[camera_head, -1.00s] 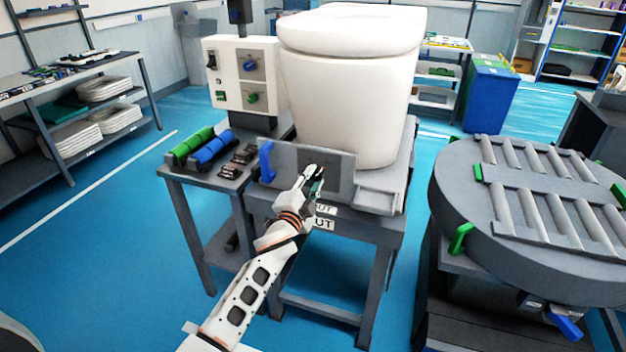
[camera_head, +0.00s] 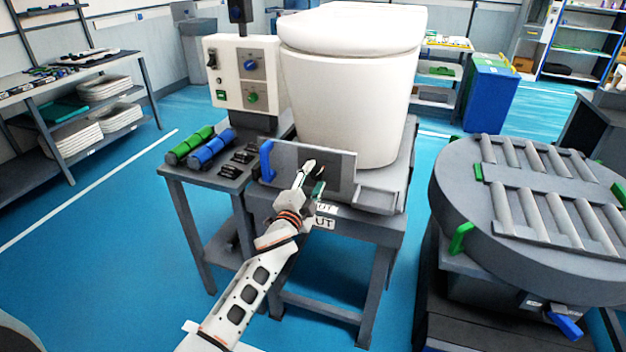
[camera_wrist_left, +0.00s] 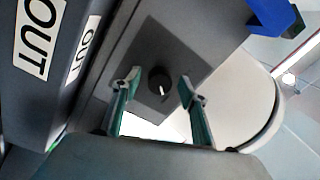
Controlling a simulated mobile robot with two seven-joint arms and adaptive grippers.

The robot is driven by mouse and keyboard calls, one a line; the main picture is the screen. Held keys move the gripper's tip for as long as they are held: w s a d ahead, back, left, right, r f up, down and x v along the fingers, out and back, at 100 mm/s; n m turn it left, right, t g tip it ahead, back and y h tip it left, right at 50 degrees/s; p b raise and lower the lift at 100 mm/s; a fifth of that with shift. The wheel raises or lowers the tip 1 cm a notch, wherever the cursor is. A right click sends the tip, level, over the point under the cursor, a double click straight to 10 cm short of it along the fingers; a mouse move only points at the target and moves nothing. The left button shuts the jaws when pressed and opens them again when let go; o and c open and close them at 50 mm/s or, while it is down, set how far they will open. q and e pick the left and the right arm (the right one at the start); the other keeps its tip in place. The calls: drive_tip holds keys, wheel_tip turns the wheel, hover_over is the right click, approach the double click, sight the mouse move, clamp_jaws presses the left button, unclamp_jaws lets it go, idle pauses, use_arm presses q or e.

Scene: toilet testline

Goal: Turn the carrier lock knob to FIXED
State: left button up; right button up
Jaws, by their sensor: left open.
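The carrier lock knob (camera_wrist_left: 159,82) is a small black round knob with a white pointer line, on a dark square plate on the carrier's grey front panel (camera_head: 343,177). In the left wrist view it sits between the two green-padded fingers of my left gripper (camera_wrist_left: 155,95), which is open. The fingers do not visibly touch the knob. In the head view my left gripper (camera_head: 314,178) is in front of the panel and the knob is hard to make out beside it. No FIXED marking is readable. My right gripper is not in view.
A white toilet (camera_head: 350,85) stands on the carrier behind the panel. A blue handle (camera_head: 266,161) is at the panel's left end. A control box (camera_head: 243,75) stands at the back left. A round roller table (camera_head: 540,215) is at the right.

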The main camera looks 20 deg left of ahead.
use_arm(q)
drive_tip(key=shift+s, duration=0.1)
drive_tip(key=s, duration=1.1)
drive_tip(key=shift+s+a+f, duration=0.2)
drive_tip(key=shift+s+f, duration=0.05)
drive_tip(key=shift+s, duration=0.15)
